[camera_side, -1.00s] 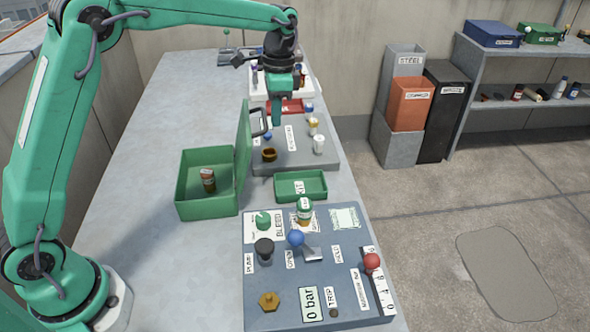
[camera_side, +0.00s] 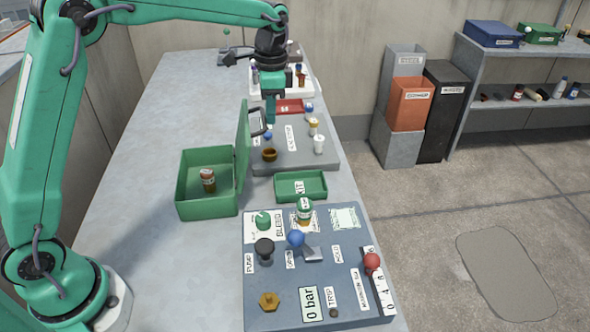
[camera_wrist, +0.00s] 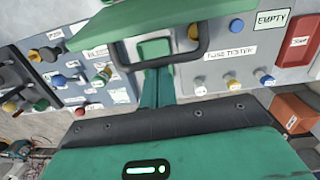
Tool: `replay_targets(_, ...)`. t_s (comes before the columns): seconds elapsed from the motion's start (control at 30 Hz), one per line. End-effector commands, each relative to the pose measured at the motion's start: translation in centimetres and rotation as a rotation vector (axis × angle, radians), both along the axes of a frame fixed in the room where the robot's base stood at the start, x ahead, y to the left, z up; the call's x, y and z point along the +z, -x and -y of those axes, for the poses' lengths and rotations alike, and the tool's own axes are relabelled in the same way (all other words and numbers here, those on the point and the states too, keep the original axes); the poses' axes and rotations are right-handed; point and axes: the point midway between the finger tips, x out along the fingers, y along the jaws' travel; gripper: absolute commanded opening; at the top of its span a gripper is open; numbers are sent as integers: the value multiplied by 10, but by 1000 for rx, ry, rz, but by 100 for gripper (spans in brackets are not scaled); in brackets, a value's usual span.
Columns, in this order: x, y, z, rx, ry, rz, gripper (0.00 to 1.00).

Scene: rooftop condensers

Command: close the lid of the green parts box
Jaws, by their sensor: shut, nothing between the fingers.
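The green parts box (camera_side: 195,206) stands on the bench with its lid (camera_side: 243,160) up, nearly vertical, hinged on the right side. A small brown jar (camera_side: 208,180) with a label is inside it. A dark handle (camera_side: 258,121) sticks out from the right face of the lid. My gripper (camera_side: 270,121) is shut and empty, pointing down just right of the handle. In the wrist view the lid (camera_wrist: 135,15) and handle (camera_wrist: 195,58) are at the top, with my gripper (camera_wrist: 152,75) close to the handle; whether they touch I cannot tell.
A grey fuse-tester panel (camera_side: 290,160) lies under and right of my gripper, with small knobs and a bowl. A green kit tray (camera_side: 301,186) and a control panel (camera_side: 300,275) are nearer. The bench left of the box is clear.

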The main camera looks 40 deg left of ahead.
Motion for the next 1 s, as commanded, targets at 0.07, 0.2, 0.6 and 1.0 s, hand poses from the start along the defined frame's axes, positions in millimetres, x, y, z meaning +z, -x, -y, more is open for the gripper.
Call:
replay_targets(0.07,1,1,-1,0,0,6,0)
replay_targets(0.2,2,2,-3,0,2,16,0)
replay_targets(0.6,13,17,-16,2,6,68,0)
replay_targets(1.0,28,60,-56,3,4,67,0)
